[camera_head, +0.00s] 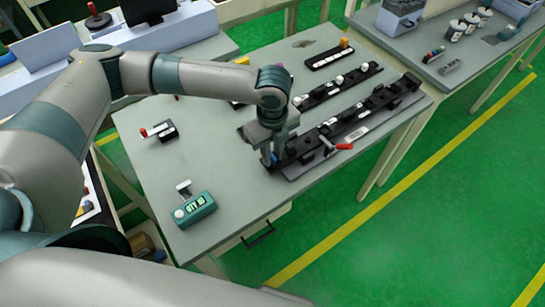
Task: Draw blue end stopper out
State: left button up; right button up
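The blue end stopper (274,159) shows as a small patch of blue at the near left end of the front black fixture rail (312,151). My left gripper (271,155) points down over that end of the rail, right at the blue patch. The gripper hides most of the stopper. Its fingers are too small and covered to tell whether they are open or shut on it. My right gripper is not in view.
A red-handled clamp (338,147) sticks out from the rail's front side. A second black rail (335,88) lies behind. A green device with a display (194,209) and a small red-tipped clamp (158,131) stand to the left. The tabletop (235,185) between is bare.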

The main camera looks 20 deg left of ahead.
pick_arm(q)
jog(key=shift+o, duration=1)
jog(key=shift+r+p, duration=0.25)
jog(key=shift+p, duration=0.35)
grip_shut()
grip_release()
jog(key=shift+r+p, duration=0.25)
jog(key=shift+p, duration=0.4)
